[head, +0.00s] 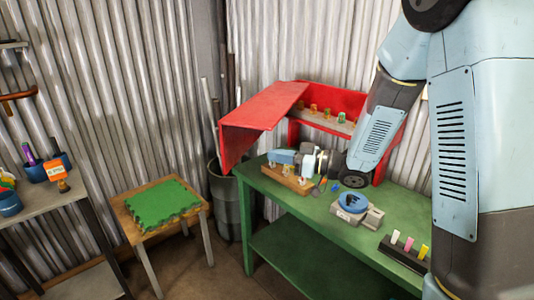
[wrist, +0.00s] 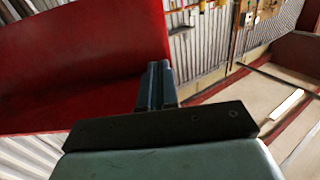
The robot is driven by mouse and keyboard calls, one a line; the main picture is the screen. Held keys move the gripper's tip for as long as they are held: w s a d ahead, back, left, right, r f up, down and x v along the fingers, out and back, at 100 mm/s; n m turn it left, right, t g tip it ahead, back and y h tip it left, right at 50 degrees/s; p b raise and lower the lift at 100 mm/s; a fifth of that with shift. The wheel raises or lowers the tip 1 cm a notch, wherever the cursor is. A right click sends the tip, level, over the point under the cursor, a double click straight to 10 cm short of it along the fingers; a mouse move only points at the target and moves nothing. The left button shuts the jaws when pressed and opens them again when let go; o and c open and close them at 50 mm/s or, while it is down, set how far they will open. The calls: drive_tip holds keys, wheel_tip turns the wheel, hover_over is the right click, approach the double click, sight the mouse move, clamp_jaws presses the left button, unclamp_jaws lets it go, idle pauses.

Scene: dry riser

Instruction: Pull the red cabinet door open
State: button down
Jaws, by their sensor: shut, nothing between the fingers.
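The red cabinet (head: 345,98) stands at the back of the green bench, its front open onto a shelf of small items. A red panel, which looks like its door (head: 238,140), stands out toward the left front, well away from the shelf. In the wrist view a large red panel (wrist: 80,60) fills the upper left. My gripper (wrist: 158,75) is shut and empty, its fingertips overlapping that panel's right edge; I cannot tell whether they touch it.
A stool with a green mat (head: 160,203) and a barrel (head: 226,205) stand left of the bench.

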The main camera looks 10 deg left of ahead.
sight(226, 147)
drive_tip(key=x, duration=1.3)
drive_tip(key=shift+d, duration=0.1)
